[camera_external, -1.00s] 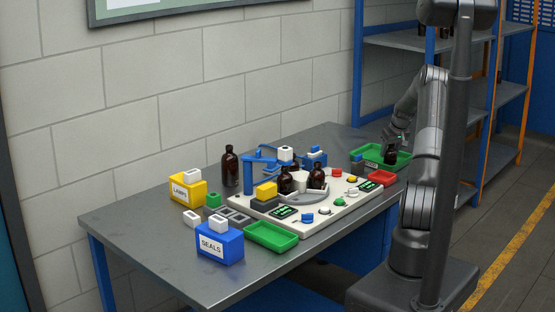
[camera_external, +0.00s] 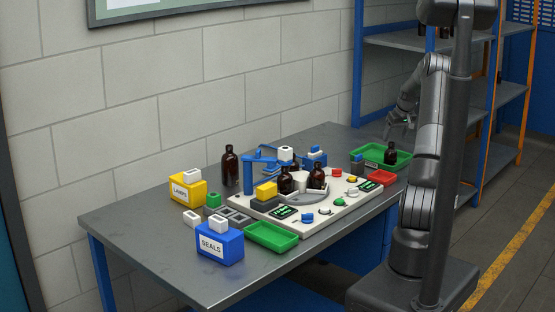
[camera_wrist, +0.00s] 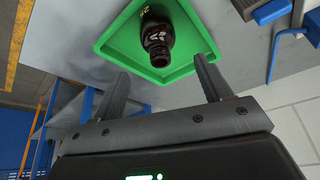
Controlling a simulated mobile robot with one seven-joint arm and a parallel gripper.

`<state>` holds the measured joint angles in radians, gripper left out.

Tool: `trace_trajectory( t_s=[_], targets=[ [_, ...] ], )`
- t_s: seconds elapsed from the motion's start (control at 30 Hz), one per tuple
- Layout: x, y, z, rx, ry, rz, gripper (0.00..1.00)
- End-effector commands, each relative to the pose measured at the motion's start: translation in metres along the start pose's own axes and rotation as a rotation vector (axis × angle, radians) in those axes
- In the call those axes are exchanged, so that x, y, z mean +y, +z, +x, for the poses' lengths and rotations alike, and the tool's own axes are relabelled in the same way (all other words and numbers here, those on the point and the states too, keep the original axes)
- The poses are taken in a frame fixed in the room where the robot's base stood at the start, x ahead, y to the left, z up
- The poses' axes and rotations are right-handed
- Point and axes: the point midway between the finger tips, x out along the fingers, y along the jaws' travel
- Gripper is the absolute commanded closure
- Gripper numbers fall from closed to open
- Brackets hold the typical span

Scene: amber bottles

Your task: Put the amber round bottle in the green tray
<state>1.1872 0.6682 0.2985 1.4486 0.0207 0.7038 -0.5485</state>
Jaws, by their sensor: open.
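An amber round bottle (camera_external: 390,153) stands upright inside the green tray (camera_external: 403,160) at the far right end of the table. In the wrist view the same bottle (camera_wrist: 157,38) is inside the green tray (camera_wrist: 112,47), ahead of my fingers and apart from them. My gripper (camera_wrist: 165,88) is open and empty, with a finger on each side of the view. In the external view my gripper (camera_external: 405,115) is above the tray, and its fingers are small and hard to make out.
A second green tray (camera_external: 271,237) lies at the table's front. Another amber bottle (camera_external: 230,167) stands behind. A yellow box (camera_external: 187,189), a blue box (camera_external: 220,243) and a red tray (camera_external: 382,178) are nearby.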

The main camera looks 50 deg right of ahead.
Motion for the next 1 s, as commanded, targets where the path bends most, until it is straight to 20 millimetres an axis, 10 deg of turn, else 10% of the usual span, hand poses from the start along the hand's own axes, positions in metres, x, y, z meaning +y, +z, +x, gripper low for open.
trace_trajectory(
  t_s=[0.57,1.0],
  targets=[
    [-0.009,-0.002,-0.045,-0.001,0.0,-0.008,0.29],
    [-0.218,0.003,-0.154,-0.011,0.01,-0.181,0.29]
  ],
)
